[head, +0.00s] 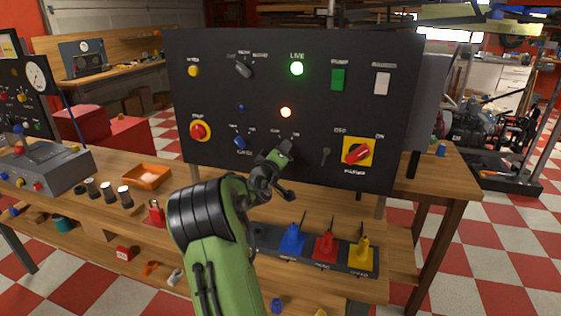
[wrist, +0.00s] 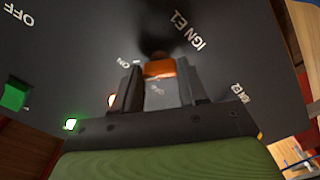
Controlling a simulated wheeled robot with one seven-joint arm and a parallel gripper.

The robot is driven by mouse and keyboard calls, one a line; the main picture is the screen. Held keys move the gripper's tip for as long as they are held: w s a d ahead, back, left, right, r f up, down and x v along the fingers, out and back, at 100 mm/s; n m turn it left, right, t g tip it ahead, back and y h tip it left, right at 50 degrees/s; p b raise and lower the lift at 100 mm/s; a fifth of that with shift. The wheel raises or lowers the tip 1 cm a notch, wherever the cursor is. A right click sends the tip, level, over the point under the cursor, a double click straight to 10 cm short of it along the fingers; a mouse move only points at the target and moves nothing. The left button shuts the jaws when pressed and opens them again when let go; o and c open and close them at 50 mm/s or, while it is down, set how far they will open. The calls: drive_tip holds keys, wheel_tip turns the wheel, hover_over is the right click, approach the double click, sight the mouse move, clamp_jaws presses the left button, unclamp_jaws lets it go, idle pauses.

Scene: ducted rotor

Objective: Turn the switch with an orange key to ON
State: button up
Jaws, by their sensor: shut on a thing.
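The orange key (wrist: 160,68) shows in the wrist view between my two fingertips, in front of a dark round shape on the black panel. My gripper (wrist: 160,80) is shut on it. The label IGN E1 is printed beside it, and a small ON mark lies on the other side. In the head view my gripper (head: 284,150) is at the lower middle of the panel and hides the key and its switch. I cannot tell which mark the key points to.
The black panel (head: 220,95) carries a lit green lamp (head: 296,68), a lit orange lamp (head: 286,112), a red knob on yellow (head: 357,152) to the right and another red knob (head: 199,131) to the left. Blue, red and yellow levers (head: 326,246) stand below on the bench.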

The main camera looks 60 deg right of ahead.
drive_tip(key=shift+f+m+b, duration=0.15)
drive_tip(key=shift+m+b, duration=0.25)
drive_tip(key=shift+m, duration=0.1)
drive_tip(key=o, duration=1.1)
drive_tip(key=shift+c, duration=0.2)
drive_tip(key=s+a, duration=0.2)
drive_tip(key=a, duration=1.3)
drive_tip(key=shift+s+a+b, duration=0.25)
drive_tip(key=shift+a+b, duration=0.05)
drive_tip(key=shift+b, duration=0.05)
